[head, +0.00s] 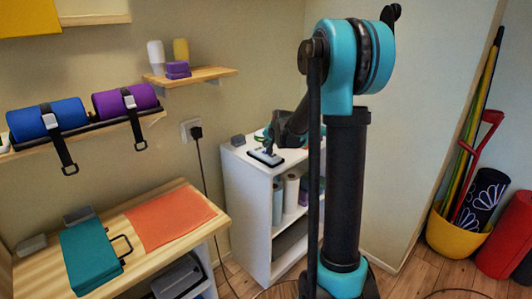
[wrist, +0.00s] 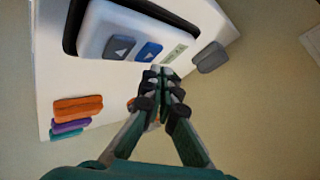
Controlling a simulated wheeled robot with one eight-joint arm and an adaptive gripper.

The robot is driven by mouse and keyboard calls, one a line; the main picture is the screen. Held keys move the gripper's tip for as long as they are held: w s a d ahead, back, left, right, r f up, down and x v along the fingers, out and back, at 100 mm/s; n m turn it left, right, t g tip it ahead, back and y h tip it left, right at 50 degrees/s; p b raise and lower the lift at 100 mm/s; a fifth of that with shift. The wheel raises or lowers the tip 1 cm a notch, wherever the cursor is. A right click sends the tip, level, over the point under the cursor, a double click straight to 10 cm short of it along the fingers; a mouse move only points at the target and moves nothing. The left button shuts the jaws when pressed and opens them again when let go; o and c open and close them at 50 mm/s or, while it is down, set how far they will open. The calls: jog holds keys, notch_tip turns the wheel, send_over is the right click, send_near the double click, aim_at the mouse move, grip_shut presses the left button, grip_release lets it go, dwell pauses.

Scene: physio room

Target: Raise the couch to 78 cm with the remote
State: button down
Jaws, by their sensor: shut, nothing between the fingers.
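The remote (head: 266,157) lies on top of the white shelf unit in the head view. In the wrist view the remote (wrist: 106,33) is large, white and in a dark surround. It has a grey button (wrist: 119,47) and a blue button (wrist: 149,51), each with a triangle mark, and a small greenish display (wrist: 174,53) whose reading I cannot make out. My gripper (wrist: 160,76) is shut and empty, its fingertips close beside the blue button and display end. I cannot tell whether they touch the remote. The couch is not recognisable in either view.
The white shelf unit (head: 247,190) holds rolls below. On its top, orange (wrist: 77,109) and purple (wrist: 72,126) blocks lie at one side and a grey block (wrist: 211,57) at another. A wooden bench (head: 190,240) stands left. A yellow bucket (head: 450,235) stands right.

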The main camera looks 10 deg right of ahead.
jog(key=shift+f, duration=0.1)
jog(key=shift+f, duration=0.35)
jog(key=shift+f, duration=0.35)
dwell(0.7)
dwell(2.9)
jog(key=shift+r, duration=0.8)
jog(key=shift+r, duration=0.15)
jog(key=shift+r, duration=2.35)
